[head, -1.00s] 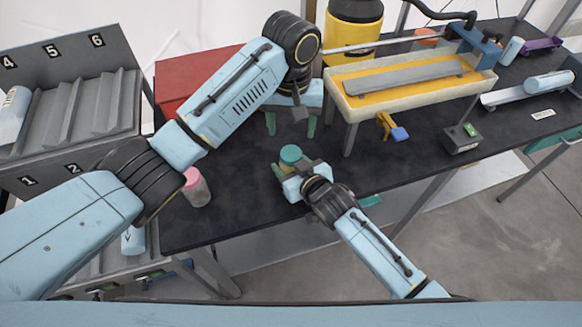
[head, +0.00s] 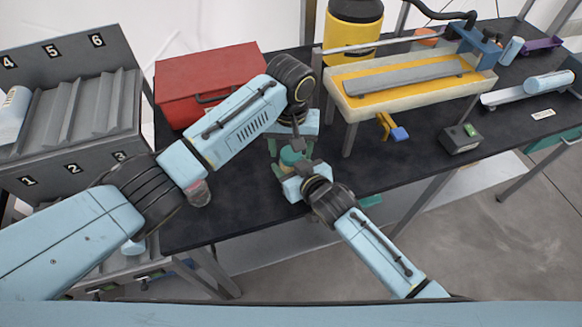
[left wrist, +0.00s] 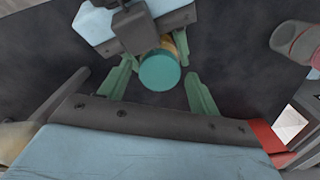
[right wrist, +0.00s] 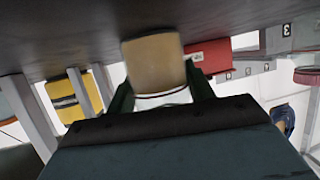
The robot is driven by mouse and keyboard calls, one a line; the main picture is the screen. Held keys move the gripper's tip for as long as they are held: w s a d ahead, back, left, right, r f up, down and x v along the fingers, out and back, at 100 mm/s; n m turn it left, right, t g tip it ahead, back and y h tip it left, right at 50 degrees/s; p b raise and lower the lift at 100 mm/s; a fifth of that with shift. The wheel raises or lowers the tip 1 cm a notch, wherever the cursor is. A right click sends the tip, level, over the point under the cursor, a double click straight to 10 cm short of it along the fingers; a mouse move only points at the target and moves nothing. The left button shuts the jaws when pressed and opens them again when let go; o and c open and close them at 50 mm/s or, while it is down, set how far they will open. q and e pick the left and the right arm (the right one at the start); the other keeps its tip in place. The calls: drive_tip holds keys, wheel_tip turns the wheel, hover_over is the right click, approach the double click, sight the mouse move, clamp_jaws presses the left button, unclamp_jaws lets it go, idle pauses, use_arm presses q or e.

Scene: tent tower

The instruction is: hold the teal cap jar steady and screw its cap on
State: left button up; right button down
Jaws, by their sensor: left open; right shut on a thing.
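The teal cap jar shows its teal cap (head: 291,156) on the dark table in the head view. The cap (left wrist: 160,71) also shows from above in the left wrist view, and the jar's tan body (right wrist: 157,62) fills the middle of the right wrist view. My right gripper (head: 290,173) is shut on the jar from the near side, low on the table. My left gripper (left wrist: 161,85) is open above the cap, with one green finger on each side of it and a gap to both. Whether the cap is seated on the thread cannot be told.
A pink-lidded jar (head: 198,192) stands to the left, partly behind my left arm. A red toolbox (head: 205,80) is behind it. A tray with yellow lining (head: 410,80) stands on legs to the right. A grey numbered rack (head: 70,110) is at far left.

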use_arm(q)
drive_tip(key=shift+f, duration=0.25)
drive_tip(key=c, duration=1)
drive_tip(key=m, duration=0.3)
drive_tip(key=o, duration=1.1)
